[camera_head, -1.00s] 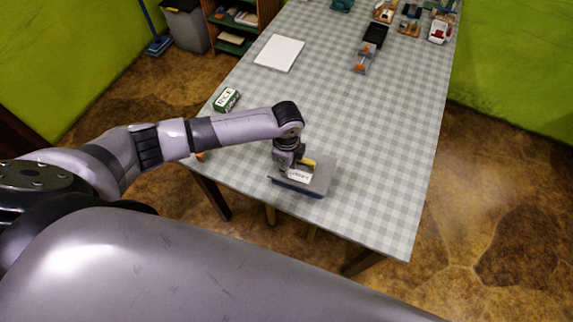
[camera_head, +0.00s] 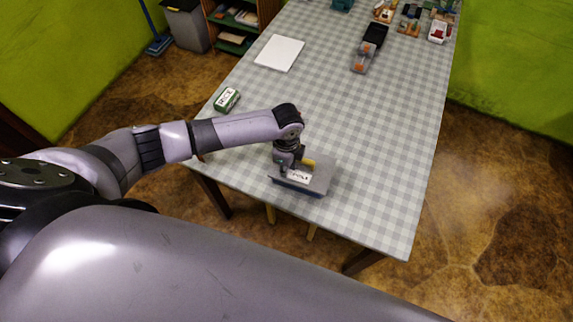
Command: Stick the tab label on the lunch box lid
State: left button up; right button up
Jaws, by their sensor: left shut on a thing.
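The lunch box (camera_head: 321,181) has a grey lid and lies near the front edge of the checked table. My left gripper (camera_head: 294,173) points down over the lid, shut on the white tab label (camera_head: 299,177), which carries small dark print. The label is at or just above the lid; I cannot tell whether it touches. The gripper and wrist hide the back left part of the lid. My right gripper is not in view.
A green and white box (camera_head: 227,99) stands at the table's left edge. A white sheet or board (camera_head: 279,53) lies farther back. A dark and orange object (camera_head: 369,49) and several small toys are at the far right. The table's middle is clear.

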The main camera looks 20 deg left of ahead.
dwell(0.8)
pick_arm(q)
jog(key=o, duration=0.8)
jog(key=shift+o, duration=0.2)
jog(key=o, duration=0.3)
jog(key=shift+r+p, duration=2.2)
jog(key=shift+p, duration=0.35)
